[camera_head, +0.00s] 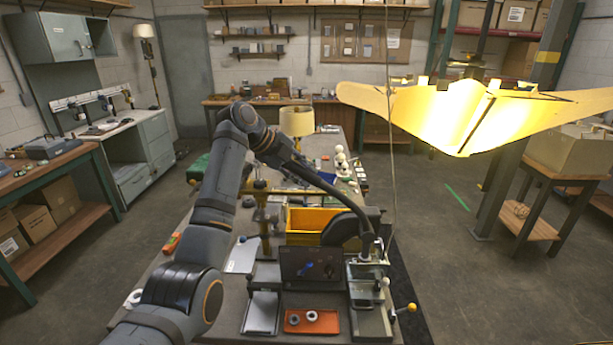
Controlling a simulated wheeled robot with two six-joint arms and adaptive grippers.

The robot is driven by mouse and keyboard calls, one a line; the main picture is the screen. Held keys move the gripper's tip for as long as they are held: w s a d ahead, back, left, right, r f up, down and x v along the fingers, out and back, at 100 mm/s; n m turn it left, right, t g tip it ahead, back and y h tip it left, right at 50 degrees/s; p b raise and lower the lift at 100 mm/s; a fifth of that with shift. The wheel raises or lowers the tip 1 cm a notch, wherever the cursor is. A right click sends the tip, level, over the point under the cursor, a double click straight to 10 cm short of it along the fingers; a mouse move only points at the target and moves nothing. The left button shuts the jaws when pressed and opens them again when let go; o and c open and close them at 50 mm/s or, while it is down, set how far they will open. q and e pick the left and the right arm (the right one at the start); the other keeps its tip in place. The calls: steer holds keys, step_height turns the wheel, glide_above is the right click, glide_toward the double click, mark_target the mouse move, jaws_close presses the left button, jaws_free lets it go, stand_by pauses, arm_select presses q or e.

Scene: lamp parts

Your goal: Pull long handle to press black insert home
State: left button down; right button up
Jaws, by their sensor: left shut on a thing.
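A small bench press (370,268) stands at the front right of the workbench. Its long dark curved handle (335,190) rises from the press and sweeps up to the left. My left arm comes in from the lower left and bends over at the top. My left gripper (285,156) is shut on the upper end of the handle, above the middle of the bench; its fingers are hard to make out at this size. I cannot make out the black insert at the press. My right gripper is not in view.
A red tray (297,327) with grey rings, a dark screen (300,258) and a yellow bin (305,219) crowd the bench beside the press. A short yellow-knobbed lever (411,307) sticks out right. A lamp (296,120) stands behind; a large lit yellow shade (460,120) hangs right.

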arm_select(q)
steer(key=shift+d+r, duration=0.25)
steer(key=shift+r, duration=0.35)
steer(key=c, duration=1.5)
jaws_free()
steer(key=o, duration=0.4)
steer(key=shift+w+d, duration=0.15)
steer(key=shift+d+f, duration=0.1)
steer(key=shift+f, duration=0.1)
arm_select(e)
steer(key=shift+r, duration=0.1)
